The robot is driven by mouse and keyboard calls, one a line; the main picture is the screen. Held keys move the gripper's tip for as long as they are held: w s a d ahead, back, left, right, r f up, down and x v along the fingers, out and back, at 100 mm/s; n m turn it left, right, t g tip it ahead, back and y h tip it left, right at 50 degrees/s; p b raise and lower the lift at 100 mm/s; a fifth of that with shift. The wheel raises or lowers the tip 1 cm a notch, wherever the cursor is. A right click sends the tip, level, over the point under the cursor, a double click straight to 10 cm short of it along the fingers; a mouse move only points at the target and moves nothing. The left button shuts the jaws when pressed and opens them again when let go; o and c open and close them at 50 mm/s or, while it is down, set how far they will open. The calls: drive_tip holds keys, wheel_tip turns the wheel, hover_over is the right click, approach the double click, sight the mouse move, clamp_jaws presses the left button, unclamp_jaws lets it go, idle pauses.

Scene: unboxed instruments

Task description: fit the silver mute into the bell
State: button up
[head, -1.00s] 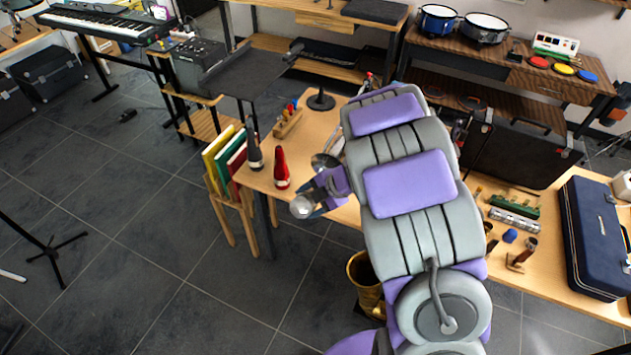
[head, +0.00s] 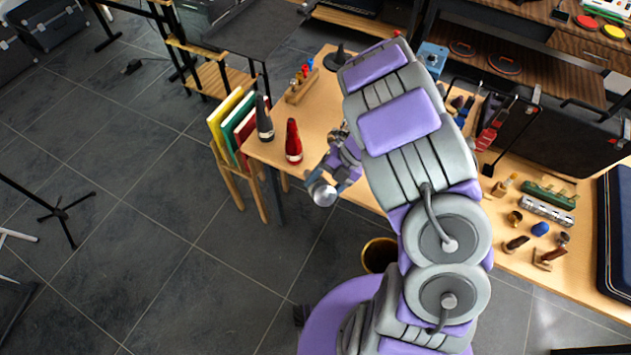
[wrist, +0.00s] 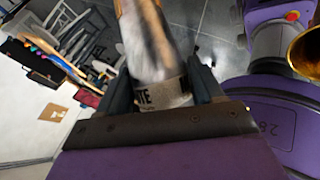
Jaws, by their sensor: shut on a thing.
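The silver mute (head: 324,195) shows its round end in the head view, out past the table's front edge. My gripper (head: 330,180) is shut on it. In the wrist view, the mute (wrist: 150,40) sits between the two dark fingers of my gripper (wrist: 165,88), with a pale lettered band near them. The brass bell (head: 379,254) opens upward below and right of the mute in the head view, partly hidden by my arm. Its gold rim shows at the right edge of the wrist view (wrist: 308,50). Mute and bell are apart.
A black mute (head: 264,120) and a red mute (head: 293,142) stand on the wooden table (head: 325,112). A rack of coloured folders (head: 233,125) stands at its left end. Small instruments and a dark blue case (head: 616,225) lie at right. The tiled floor at left is mostly clear.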

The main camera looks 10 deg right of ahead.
drive_tip(key=shift+d+r, duration=0.1)
drive_tip(key=shift+d, duration=0.4)
drive_tip(key=shift+w+a, duration=0.45)
drive_tip(key=shift+d, duration=0.1)
